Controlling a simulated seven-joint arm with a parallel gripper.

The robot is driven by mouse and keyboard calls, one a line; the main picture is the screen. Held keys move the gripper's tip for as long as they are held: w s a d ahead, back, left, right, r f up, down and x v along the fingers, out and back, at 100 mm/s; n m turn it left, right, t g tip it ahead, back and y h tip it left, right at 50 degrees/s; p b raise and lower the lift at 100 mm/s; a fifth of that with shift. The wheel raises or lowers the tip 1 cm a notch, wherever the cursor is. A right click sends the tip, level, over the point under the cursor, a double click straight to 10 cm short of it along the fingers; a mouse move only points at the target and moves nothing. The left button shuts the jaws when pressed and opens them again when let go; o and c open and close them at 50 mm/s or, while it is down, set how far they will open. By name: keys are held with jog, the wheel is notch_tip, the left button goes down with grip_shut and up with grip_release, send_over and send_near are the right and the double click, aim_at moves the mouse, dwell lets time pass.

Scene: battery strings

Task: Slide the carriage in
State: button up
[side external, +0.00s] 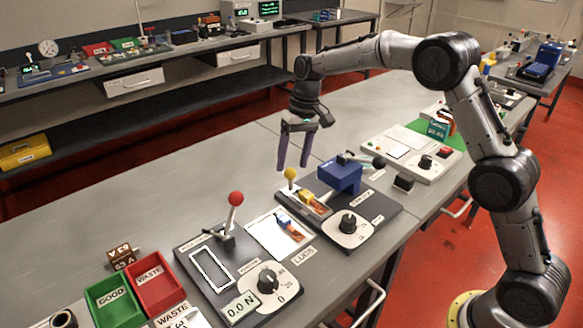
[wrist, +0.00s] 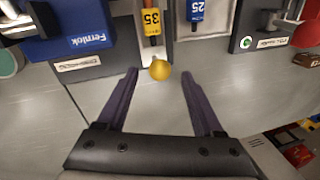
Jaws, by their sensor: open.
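The carriage (side external: 302,196) lies on a dark base plate beside a blue press block (side external: 340,175) marked Fernlok. It has a yellow ball knob (side external: 290,173) at its end, which also shows in the wrist view (wrist: 160,69). A yellow and orange piece (side external: 313,203) marked 35 lies on the carriage, outside the blue block in line with the knob. My gripper (side external: 293,167) points down above the knob end. In the wrist view its open fingers (wrist: 160,72) appear on either side of the knob. I cannot tell whether they are level with it or touch it.
A dial (side external: 349,223) shares the base plate. To the left, a white card (side external: 270,238) bears a blue and orange piece, and a second station has a red-knobbed lever (side external: 235,199). Green (side external: 113,299) and red bins stand farther left. The bench behind the knob is clear.

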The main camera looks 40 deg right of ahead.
jog(key=shift+a+f, duration=0.25)
jog(key=shift+f, duration=1.05)
jog(key=shift+c, duration=0.2)
grip_shut()
jog(key=shift+w+r, duration=0.1)
jog(key=d, duration=0.7)
jog(key=shift+d, duration=0.35)
